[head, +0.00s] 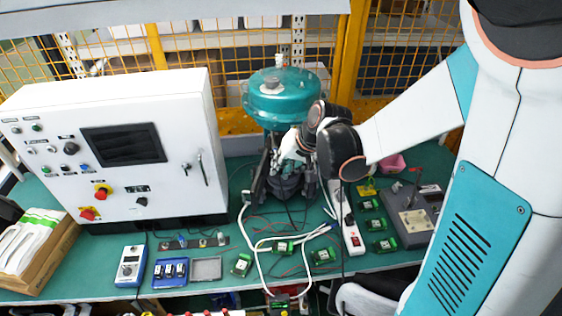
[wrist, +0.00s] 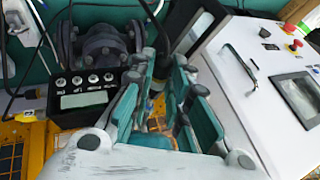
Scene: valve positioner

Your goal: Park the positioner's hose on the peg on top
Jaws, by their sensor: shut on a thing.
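The valve's teal actuator dome (head: 284,97) stands at the back middle of the bench in the head view. My gripper (head: 288,158) is beside the valve body below the dome. In the wrist view, my gripper (wrist: 165,112) has its teal-padded fingers around a dark hose (wrist: 152,22), which runs up from between them. The grip point is mostly hidden by the fingers. A black box with a row of silver fittings, seemingly the positioner (wrist: 82,88), is left of the fingers. I cannot make out the peg for certain.
A white control cabinet (head: 105,150) stands left of the valve. A power strip (head: 347,225), green circuit boards (head: 322,256) and loose cables lie in front. A grey device (head: 410,215) is at right. A yellow mesh fence (head: 395,70) is behind the bench.

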